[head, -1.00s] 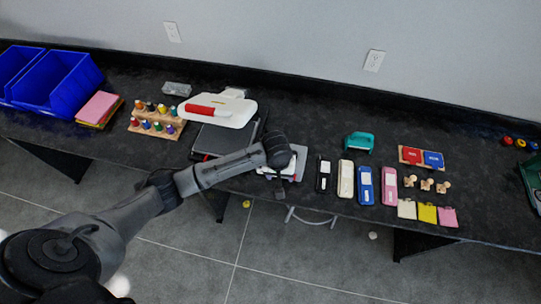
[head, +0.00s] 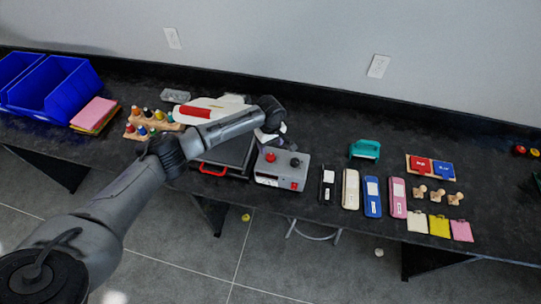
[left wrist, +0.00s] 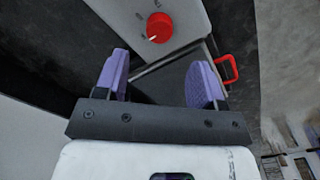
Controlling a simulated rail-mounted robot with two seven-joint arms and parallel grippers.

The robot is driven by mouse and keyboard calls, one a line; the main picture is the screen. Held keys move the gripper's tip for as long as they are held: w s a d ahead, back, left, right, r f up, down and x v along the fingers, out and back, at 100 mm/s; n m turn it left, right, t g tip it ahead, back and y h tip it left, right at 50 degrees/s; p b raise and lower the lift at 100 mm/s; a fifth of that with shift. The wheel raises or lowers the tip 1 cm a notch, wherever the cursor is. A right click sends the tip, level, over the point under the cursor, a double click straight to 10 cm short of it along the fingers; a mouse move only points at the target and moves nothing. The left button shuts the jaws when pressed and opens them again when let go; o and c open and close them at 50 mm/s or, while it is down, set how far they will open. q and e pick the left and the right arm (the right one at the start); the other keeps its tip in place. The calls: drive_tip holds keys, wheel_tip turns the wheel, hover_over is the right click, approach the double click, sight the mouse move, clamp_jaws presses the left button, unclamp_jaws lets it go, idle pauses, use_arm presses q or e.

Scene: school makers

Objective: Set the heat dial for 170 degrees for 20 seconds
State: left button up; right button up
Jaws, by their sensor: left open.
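A grey control box (head: 280,181) stands at the table's front edge, with a red dial (head: 270,157), a black knob (head: 295,162) and a red switch. The red dial, with a pale pointer mark, also shows in the left wrist view (left wrist: 159,27); its scale is too small to read. The heat press (head: 215,108) stands left of the box, partly hidden by my arm. My left gripper (left wrist: 160,62) is open and empty. Its purple fingers are apart and touch nothing visible; the red dial lies beyond their tips. My right gripper is not in view.
A dark press plate (head: 228,150) with a red handle (head: 212,170) sits left of the box. To the right are several coloured slim cases (head: 372,196) and a teal tool (head: 365,149). Wooden bottle racks (head: 152,122) and blue bins (head: 55,88) stand left.

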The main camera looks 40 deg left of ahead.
sight(270, 156)
use_arm(q)
wheel_tip(270, 156, down, 6)
drive_tip(key=shift+r+b, duration=0.25)
drive_tip(key=shift+b, duration=0.05)
drive_tip(key=shift+f, duration=0.85)
